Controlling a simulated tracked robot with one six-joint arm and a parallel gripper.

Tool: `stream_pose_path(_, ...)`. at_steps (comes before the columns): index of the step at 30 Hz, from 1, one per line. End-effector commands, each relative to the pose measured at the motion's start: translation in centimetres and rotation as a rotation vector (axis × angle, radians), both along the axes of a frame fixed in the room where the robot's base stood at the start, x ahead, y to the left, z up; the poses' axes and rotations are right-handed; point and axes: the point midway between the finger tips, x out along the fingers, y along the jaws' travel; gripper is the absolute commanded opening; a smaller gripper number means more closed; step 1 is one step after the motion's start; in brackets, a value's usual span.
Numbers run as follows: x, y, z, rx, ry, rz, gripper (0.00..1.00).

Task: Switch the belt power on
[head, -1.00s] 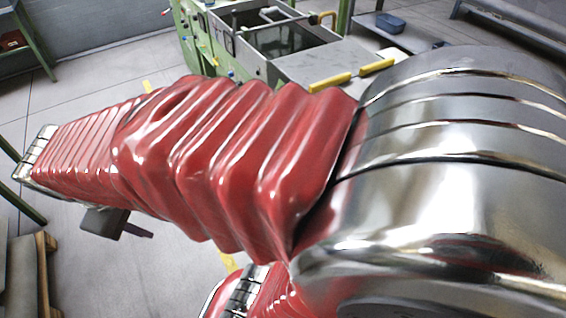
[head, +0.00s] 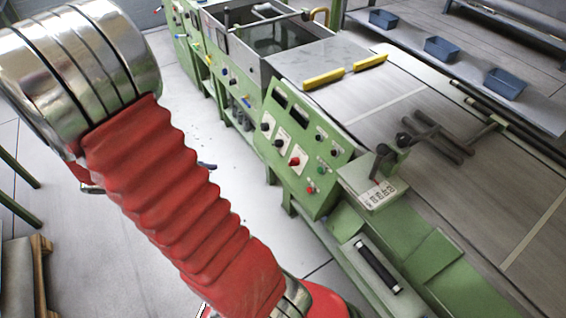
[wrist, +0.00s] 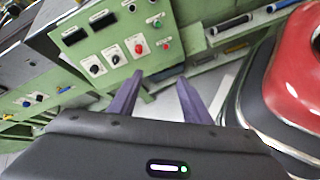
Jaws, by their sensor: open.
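The green control panel (head: 302,134) stands at the centre of the head view. It carries black knobs (head: 277,143), a red knob (head: 294,160), a green button (head: 320,170) and small displays. The labels are too small to read, so I cannot tell which control is the belt power.
A conveyor belt (head: 400,100) runs at the right, with yellow-handled bars (head: 324,79) at its far end. A black lever (head: 381,160) stands right of the panel. Blue bins (head: 441,49) sit on a shelf behind. Grey floor (head: 245,200) lies open left of the machine.

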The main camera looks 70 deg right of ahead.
Motion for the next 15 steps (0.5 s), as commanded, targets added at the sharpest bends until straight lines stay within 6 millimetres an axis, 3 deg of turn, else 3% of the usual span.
stream_pose_path(15, -2.5, -7.8, -6.6, -0.063, 0.408, 0.113, 0.44)
